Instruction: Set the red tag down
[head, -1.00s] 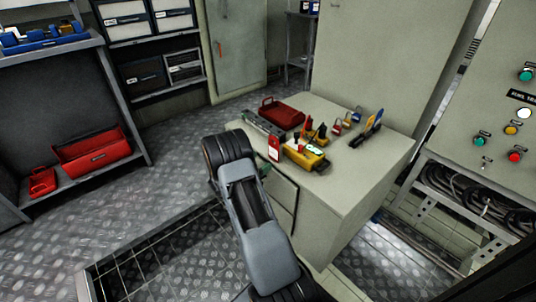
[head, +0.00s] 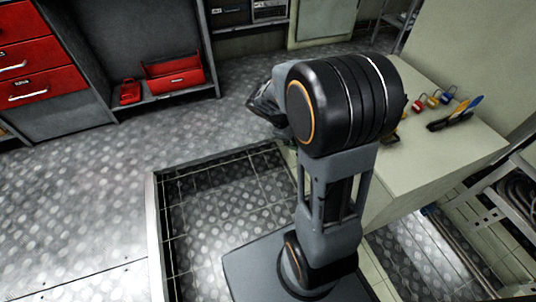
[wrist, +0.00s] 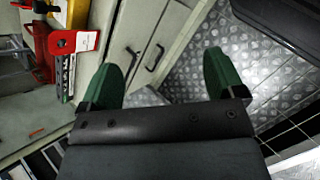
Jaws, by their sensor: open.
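The red tag (wrist: 62,42) with a white label shows at the upper left of the wrist view. It lies by the edge of the pale cabinet top, apart from my gripper. My gripper (wrist: 163,62) is open, with its green fingers spread and nothing between them. Cabinet doors with dark handles and the metal floor show beyond the fingers. In the head view my own arm hides the tag and most of the gripper.
The pale cabinet (head: 460,145) stands at the right, with small padlocks (head: 433,100) and blue- and yellow-handled tools (head: 456,115) on top. A grey slotted rail (wrist: 66,75) lies beside the tag. A red open bin (head: 175,77) sits on a low shelf at left. Floor there is clear.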

